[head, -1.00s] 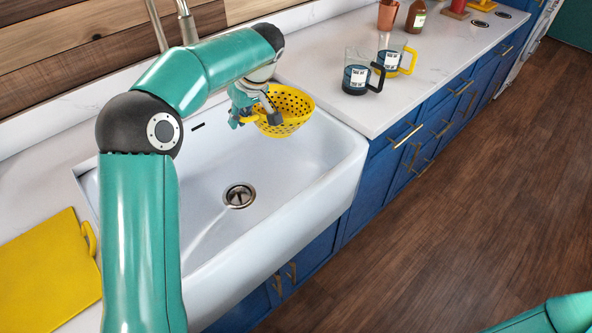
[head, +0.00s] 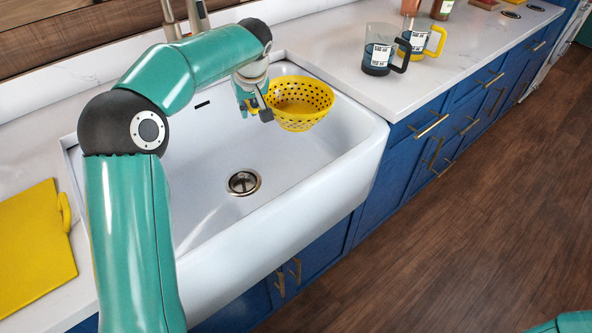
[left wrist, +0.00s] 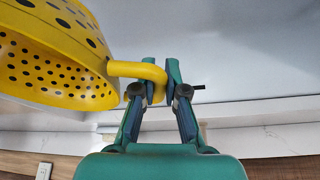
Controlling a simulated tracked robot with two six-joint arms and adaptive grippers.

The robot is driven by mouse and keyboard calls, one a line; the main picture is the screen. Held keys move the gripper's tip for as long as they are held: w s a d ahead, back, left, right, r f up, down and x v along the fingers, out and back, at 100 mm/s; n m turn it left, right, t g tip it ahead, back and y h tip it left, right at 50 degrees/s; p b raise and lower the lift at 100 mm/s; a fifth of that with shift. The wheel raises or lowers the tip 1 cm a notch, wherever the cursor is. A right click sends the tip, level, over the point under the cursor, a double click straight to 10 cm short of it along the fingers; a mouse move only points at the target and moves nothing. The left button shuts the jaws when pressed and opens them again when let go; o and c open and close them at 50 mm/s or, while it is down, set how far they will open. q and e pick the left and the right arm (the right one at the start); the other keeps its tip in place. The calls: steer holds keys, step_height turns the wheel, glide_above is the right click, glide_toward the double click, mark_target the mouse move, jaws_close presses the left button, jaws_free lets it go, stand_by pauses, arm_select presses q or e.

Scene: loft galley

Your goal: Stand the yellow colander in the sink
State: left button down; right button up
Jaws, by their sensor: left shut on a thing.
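The yellow colander (head: 302,108), a round bowl with many holes, is over the back right part of the white sink (head: 215,215). Its open side faces up, nearly level. I cannot tell whether it touches the basin. My left gripper (head: 259,110) is at the colander's left side, shut on its yellow handle. In the left wrist view the handle loop of the colander (left wrist: 50,62) reaches between the fingertips of the gripper (left wrist: 161,70). My right gripper is out of view.
A dark-bottomed mug (head: 379,52) and a yellow-handled mug (head: 417,45) stand on the counter right of the sink. A yellow board (head: 32,250) lies on the left counter. The faucet (head: 185,18) rises behind the sink. The basin around the drain (head: 243,182) is clear.

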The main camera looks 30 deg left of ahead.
arm_select(q)
steer(key=shift+w+a+m+t+h+b, duration=0.3)
steer(key=shift+w+a+m+t+h, duration=0.15)
steer(key=shift+a, duration=0.25)
steer(key=shift+a+f, duration=0.1)
steer(key=shift+f, duration=0.2)
step_height(320, 180, down, 19)
steer(key=shift+b, duration=1.1)
steer(key=c, duration=1.2)
jaws_free()
steer(key=shift+r, duration=0.15)
steer(key=v, duration=1.1)
steer(key=shift+s+r, duration=0.2)
steer(key=shift+r, duration=0.15)
